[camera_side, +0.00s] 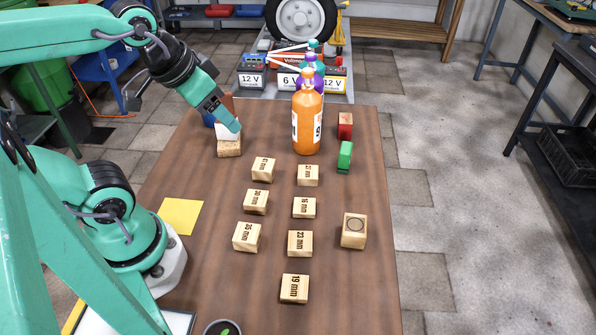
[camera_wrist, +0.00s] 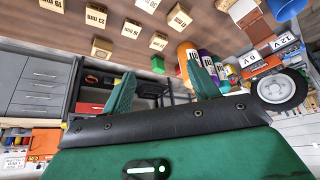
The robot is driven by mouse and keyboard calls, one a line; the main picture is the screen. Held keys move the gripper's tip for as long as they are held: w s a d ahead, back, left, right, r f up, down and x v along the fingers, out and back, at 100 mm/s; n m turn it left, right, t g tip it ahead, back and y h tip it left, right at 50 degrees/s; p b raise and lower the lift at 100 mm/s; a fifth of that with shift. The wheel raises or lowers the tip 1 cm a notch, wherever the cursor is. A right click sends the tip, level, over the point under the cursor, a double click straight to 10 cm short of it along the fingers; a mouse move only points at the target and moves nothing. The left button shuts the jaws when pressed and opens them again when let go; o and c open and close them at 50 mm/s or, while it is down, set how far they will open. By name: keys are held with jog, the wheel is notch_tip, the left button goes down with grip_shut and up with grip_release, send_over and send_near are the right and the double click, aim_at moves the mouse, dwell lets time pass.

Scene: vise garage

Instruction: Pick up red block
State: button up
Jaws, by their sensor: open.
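The red block (camera_side: 345,125) stands near the back right of the wooden table, right of the orange bottle and behind the green block (camera_side: 345,157). The green block (camera_wrist: 158,64) shows beyond the fingers there.
The tall orange bottle (camera_side: 307,125) stands at the back middle, with purple and teal bottles behind it. A wooden block (camera_side: 229,148) is close below my gripper. Several labelled wooden blocks cover the middle of the table. A yellow square (camera_side: 181,216) lies at the left.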

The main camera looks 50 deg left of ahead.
jog(key=shift+w+r, duration=0.1)
jog(key=w+r+n+g, duration=0.1)
jog(key=w+r+n, duration=0.3)
jog(key=w, duration=0.8)
jog(key=n+g, duration=0.5)
send_over(347, 118)
notch_tip(347, 118, down, 20)
jog(key=shift+f, duration=0.25)
jog(key=shift+w+f, duration=0.1)
jog(key=shift+f, duration=0.15)
jog(key=shift+f, duration=0.1)
